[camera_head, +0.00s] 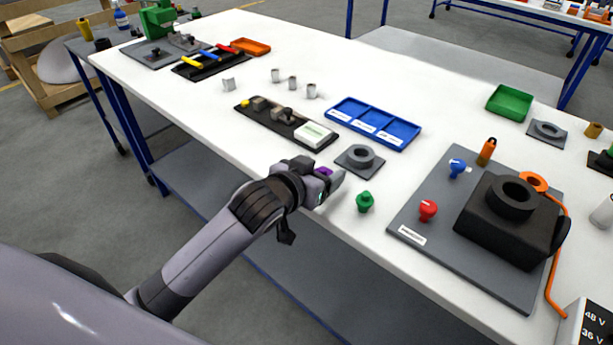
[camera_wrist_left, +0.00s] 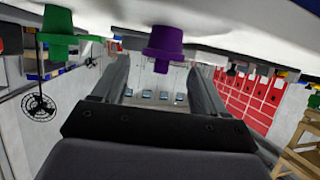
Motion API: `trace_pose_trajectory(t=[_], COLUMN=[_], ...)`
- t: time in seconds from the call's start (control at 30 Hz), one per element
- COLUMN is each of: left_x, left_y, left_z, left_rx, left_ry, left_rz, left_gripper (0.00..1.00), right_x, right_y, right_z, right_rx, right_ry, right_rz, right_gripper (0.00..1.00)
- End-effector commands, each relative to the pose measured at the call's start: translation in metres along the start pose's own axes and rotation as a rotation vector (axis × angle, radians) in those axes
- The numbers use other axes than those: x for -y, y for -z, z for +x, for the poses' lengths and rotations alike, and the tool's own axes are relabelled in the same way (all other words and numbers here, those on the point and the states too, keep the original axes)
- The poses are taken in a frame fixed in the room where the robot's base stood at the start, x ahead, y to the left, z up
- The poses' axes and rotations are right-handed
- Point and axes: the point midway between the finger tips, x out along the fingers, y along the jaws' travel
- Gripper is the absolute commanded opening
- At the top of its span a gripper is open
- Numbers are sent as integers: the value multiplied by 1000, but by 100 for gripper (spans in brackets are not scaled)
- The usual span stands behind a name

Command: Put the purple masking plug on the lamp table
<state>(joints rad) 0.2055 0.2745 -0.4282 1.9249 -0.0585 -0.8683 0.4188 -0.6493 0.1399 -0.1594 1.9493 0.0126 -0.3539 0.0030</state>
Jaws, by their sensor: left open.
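The purple masking plug (camera_head: 323,171) stands on the white workbench (camera_head: 290,58) near its front edge, mostly hidden by my left gripper (camera_head: 331,188) in the head view. In the left wrist view, which is upside down, the purple plug (camera_wrist_left: 163,45) shows between and just beyond the fingertips of my open left gripper (camera_wrist_left: 158,66). A gap shows on each side of the plug. My right gripper is not in view. I cannot tell which table is the lamp table.
A green plug (camera_head: 365,202) stands right of my left gripper. A dark ring on a square plate (camera_head: 360,159) and a blue tray (camera_head: 373,123) lie behind. A grey board (camera_head: 420,210) with knobs and a black housing (camera_head: 505,235) is at right. Another table (camera_head: 570,16) stands far back.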

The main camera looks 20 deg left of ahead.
Motion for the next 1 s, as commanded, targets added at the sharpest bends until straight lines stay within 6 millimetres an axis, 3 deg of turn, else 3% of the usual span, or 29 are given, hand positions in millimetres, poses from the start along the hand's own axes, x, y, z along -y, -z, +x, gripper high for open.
trace_pose_trajectory(t=[0.7,0.9,1.0], left_x=[0,0,0], left_y=[-1,-3,-22], left_z=[-104,-116,-111], left_rx=[2,5,30], left_ry=[0,0,-7], left_rz=[1,0,-1], left_gripper=[73,73,73], right_x=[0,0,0], right_y=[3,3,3], right_z=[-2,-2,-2], right_rx=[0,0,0], right_ry=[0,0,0], right_rz=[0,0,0], right_gripper=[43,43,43])
